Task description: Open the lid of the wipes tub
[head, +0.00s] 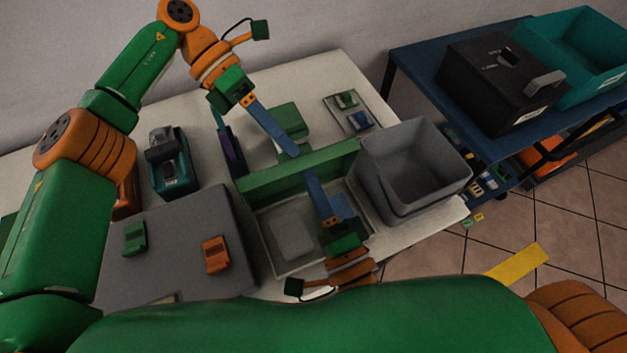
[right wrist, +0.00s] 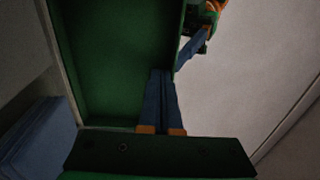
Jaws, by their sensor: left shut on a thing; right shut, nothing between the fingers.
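The wipes tub (head: 260,243) is a pale, wide box in the middle of the table, open at the top. Its green lid (head: 268,180) stands raised along the far side, and its green face fills much of the right wrist view (right wrist: 110,65). My left gripper (head: 296,154) reaches from behind and is shut on the lid's upper edge. My right gripper (head: 308,174) is shut and empty over the tub, its fingertips close to the lid's near face. In the right wrist view its blue fingers (right wrist: 160,72) lie together near the lid; contact is unclear.
A grey bin (head: 410,170) stands right of the tub. A grey mat (head: 170,235) with a green and an orange piece lies left. A teal device (head: 172,165), a green block (head: 286,120) and a small tray (head: 362,110) stand farther back. A blue shelf (head: 415,60) is at right.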

